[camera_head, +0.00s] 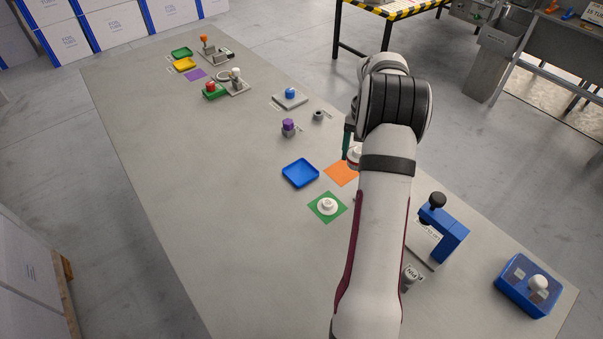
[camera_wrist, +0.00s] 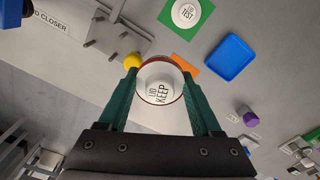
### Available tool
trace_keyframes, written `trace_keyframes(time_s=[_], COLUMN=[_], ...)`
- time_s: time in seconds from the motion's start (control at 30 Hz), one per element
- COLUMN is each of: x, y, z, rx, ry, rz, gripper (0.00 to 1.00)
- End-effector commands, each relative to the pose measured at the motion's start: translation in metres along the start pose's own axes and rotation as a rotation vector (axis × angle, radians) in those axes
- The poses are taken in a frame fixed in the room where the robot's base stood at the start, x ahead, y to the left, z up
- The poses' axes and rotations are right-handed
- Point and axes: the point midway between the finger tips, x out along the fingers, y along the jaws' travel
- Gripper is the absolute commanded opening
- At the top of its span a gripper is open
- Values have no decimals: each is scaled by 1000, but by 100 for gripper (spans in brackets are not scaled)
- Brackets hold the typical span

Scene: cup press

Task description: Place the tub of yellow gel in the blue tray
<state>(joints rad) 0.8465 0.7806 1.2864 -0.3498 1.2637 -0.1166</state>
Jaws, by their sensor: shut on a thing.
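My gripper (camera_wrist: 159,76) has its two green fingers shut on a round tub (camera_wrist: 158,92) with a white lid marked "LID KEEP" and a red rim. In the head view the tub (camera_head: 354,156) is partly hidden by my arm, over or near the orange mat. Its contents are hidden, so I cannot see yellow gel. The blue tray (camera_head: 300,173) lies empty, left of the orange mat. It also shows in the wrist view (camera_wrist: 230,57), to the upper right of the tub and apart from it.
A green mat (camera_head: 315,209) with a white "LID TEST" lid (camera_head: 328,204) lies in front of the tray. The orange mat (camera_head: 338,173) is beside the tray. A blue press (camera_head: 446,236) stands right of my arm. Table left of the tray is clear.

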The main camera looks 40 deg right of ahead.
Motion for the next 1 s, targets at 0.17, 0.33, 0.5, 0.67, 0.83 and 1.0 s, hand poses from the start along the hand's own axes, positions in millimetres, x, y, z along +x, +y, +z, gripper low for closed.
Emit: trace_keyframes(time_s=[0.17,0.33,0.5,0.67,0.83,1.0], x=[0,4,19,40,62,73], y=[-29,-43,-68,-102,-139,-154], z=[0,0,-1,-2,-3,-4], rx=[-225,-303,-305,-304,-303,-300], ry=[0,-1,-1,-1,0,-1], rz=[-1,-1,-1,-1,0,-1], gripper=[0,0,0,0,0,0])
